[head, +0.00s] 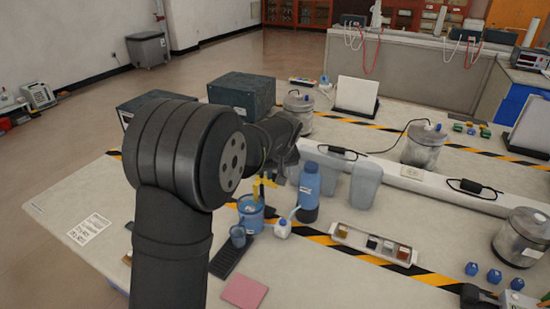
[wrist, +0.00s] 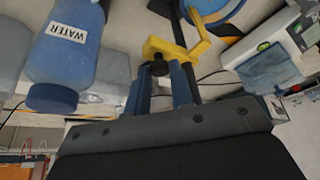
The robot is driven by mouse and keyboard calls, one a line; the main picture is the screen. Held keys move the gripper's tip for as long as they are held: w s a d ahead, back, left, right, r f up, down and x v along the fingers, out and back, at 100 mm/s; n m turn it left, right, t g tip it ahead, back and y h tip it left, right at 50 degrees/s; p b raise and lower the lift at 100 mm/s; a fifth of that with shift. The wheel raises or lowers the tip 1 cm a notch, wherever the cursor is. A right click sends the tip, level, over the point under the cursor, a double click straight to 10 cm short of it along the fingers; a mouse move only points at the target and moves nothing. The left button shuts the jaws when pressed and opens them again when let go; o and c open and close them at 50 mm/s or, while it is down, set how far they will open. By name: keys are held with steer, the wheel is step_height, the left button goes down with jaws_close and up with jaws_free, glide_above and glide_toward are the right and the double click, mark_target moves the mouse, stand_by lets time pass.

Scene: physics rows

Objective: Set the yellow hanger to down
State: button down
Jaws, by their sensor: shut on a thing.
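The yellow hanger (wrist: 190,48) shows in the wrist view as a bent piece with a hooked end, beside a dark upright bar. In the head view it is a small yellow shape (head: 257,187) just above the blue bucket (head: 251,218). My gripper (wrist: 161,70) is shut on the hanger, with a dark round knob between the finger ends. The bucket's round blue edge (wrist: 212,12) is at the top of the wrist view. In the head view my arm hides part of the area around the gripper.
A blue water bottle (head: 309,188) stands close right of my gripper; it also shows in the wrist view (wrist: 66,55). The front table around the pink sheet (head: 244,291) is mostly clear.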

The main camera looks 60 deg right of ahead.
steer(key=shift+f, duration=1.8)
steer(key=c, duration=1.3)
jaws_free()
steer(key=shift+o, duration=0.2)
steer(key=shift+r, duration=0.1)
steer(key=v, duration=1.7)
steer(key=shift+r, duration=0.15)
